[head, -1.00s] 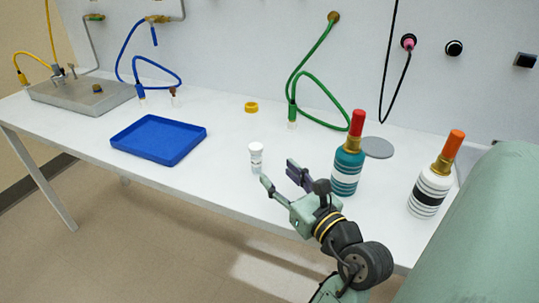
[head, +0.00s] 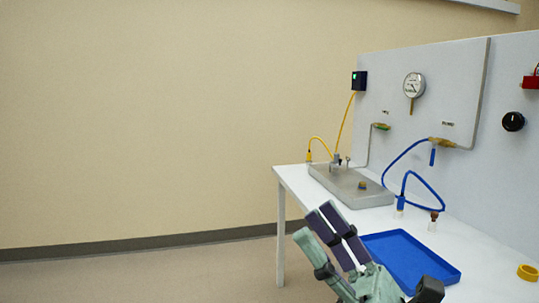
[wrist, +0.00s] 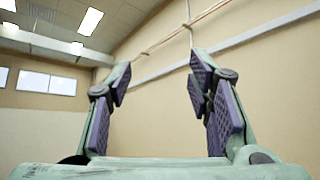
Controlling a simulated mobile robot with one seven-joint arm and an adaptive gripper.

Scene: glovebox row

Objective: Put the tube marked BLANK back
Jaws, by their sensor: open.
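No tube marked BLANK can be made out in the current views. The small white-capped tube seen standing on the table in the earlier head view is outside the frame now. My gripper (head: 314,222) is in front of the table in the head view, left of the blue tray, fingers pointing up and left. In the wrist view my gripper (wrist: 160,68) is open with nothing between its fingers; walls and ceiling show beyond it.
The blue tray (head: 448,277) looks empty where visible. A grey metal block (head: 340,190) with a yellow hose sits at the table's far left end. Blue hoses (head: 425,187) hang to the tabletop by the back panel. A yellow ring (head: 527,272) lies at right. Open floor lies left.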

